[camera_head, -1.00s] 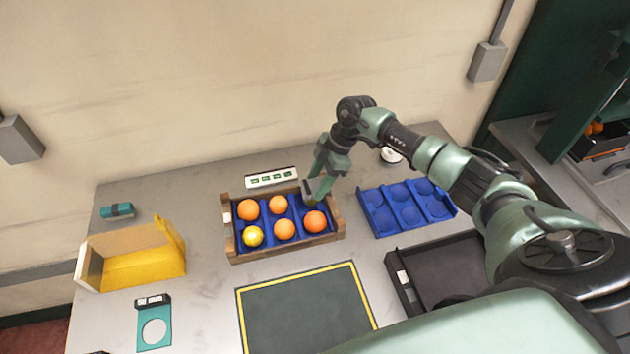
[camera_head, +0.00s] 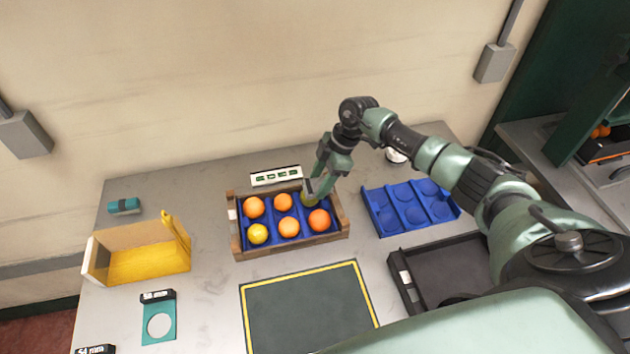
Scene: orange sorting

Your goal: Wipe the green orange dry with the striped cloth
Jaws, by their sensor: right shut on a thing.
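A wooden crate (camera_head: 292,248) with blue compartments stands on the table and holds several fruits. Orange fruits (camera_head: 289,227) and a yellow one (camera_head: 257,234) fill the other compartments. I make out no striped cloth; a small teal roll with a dark band (camera_head: 124,206) lies at the back left. My left gripper is out of view.
An empty blue tray (camera_head: 412,228) and a dark tray (camera_head: 405,281) lie right of the crate. A yellow-lined box (camera_head: 135,277) and a teal ring gauge (camera_head: 160,335) are at left. A bare yellow-edged dark mat (camera_head: 305,315) lies in front.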

